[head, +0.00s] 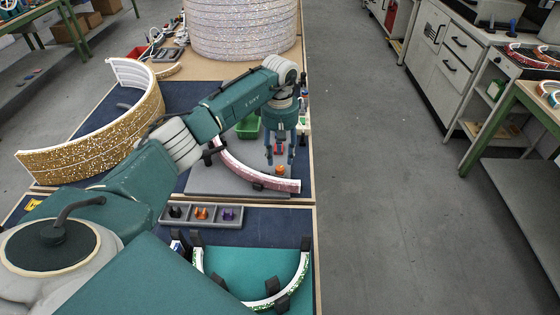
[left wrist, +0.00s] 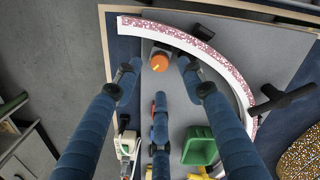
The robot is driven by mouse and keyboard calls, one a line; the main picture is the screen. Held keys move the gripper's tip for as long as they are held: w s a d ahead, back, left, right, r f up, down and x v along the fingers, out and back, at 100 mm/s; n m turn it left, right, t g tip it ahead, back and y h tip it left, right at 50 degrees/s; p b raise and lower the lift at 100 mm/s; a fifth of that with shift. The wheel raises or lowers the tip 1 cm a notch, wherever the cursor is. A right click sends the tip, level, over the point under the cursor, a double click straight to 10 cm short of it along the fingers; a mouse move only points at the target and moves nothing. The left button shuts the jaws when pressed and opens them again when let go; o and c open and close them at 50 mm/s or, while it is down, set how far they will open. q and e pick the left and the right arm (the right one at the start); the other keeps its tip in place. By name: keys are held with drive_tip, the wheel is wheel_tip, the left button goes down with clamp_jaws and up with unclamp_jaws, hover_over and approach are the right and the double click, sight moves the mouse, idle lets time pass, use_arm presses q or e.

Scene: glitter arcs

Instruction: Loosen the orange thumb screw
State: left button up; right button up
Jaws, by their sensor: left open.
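An orange thumb screw (head: 279,170) stands on a clamp at the pink glitter arc (head: 240,172), which lies on a grey plate (head: 215,185). It also shows in the left wrist view (left wrist: 159,62), close to the inner white edge of the arc. My left gripper (head: 280,157) points down over the screw, with its blue fingers spread open around and above it. In the left wrist view the fingers (left wrist: 159,78) appear apart from the screw, with nothing held. My right gripper is not in view.
A grey tray (head: 214,224) holds black, orange and purple knobs. A black handled clamp (left wrist: 285,99) sits on the arc. A gold glitter arc (head: 95,150) stands at left, and a green glitter arc (head: 297,277) lies in front.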

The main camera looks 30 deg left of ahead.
sight(280, 168)
use_arm(q)
drive_tip(key=shift+f+p, duration=0.35)
drive_tip(key=shift+f, duration=1.9)
drive_tip(key=shift+c, duration=0.5)
clamp_jaws()
